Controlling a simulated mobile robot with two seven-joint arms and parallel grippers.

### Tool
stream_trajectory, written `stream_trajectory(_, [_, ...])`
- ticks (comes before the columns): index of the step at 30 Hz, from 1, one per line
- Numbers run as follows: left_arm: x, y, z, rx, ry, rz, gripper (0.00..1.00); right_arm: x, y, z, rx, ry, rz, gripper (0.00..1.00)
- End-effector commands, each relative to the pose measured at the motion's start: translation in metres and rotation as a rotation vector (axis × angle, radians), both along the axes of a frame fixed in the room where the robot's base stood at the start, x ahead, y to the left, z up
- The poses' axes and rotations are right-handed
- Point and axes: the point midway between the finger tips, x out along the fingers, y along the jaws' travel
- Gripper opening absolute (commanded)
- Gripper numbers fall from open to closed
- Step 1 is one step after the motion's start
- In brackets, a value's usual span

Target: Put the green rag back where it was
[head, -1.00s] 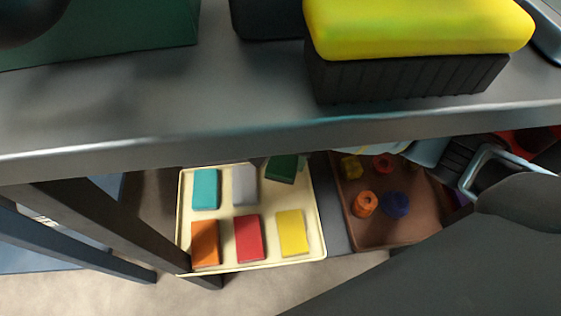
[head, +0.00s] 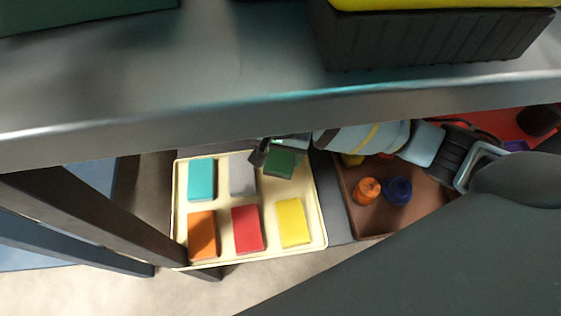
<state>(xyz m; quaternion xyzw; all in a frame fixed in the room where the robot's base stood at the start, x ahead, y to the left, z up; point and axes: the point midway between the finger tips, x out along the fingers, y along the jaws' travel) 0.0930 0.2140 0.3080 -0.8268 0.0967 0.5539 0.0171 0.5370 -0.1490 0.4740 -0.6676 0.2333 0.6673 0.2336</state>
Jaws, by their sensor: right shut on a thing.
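The green rag (head: 280,163) is at the back right corner of a cream tray (head: 222,264) under the grey table. My right gripper (head: 271,151) reaches in from the right below the table edge. It is shut on the green rag, and its dark fingers cover the rag's far part. I cannot tell whether the rag touches the tray floor. My left gripper is not in view.
The tray also holds teal (head: 201,180), grey (head: 242,174), orange (head: 202,236), red (head: 247,229) and yellow (head: 294,223) rags. A brown tray (head: 358,222) with orange (head: 367,190) and blue (head: 398,191) parts stands at right. The table edge (head: 200,126) overhangs both trays.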

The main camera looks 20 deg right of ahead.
Motion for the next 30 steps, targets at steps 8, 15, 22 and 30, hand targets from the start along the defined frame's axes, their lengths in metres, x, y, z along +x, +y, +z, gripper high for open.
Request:
stream_trajectory(8, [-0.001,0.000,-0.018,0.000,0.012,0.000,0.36,-0.001,0.000,-0.044,0.000,0.005,0.000,0.40])
stream_trajectory(15, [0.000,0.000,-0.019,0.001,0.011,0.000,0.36,0.000,0.000,-0.045,0.000,0.001,0.001,0.40])
stream_trajectory(22, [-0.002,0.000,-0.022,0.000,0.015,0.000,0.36,0.000,0.000,-0.050,-0.001,0.001,0.000,0.40])
stream_trajectory(30, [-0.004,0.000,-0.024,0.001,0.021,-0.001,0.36,0.000,0.000,-0.054,0.000,0.001,0.000,0.69])
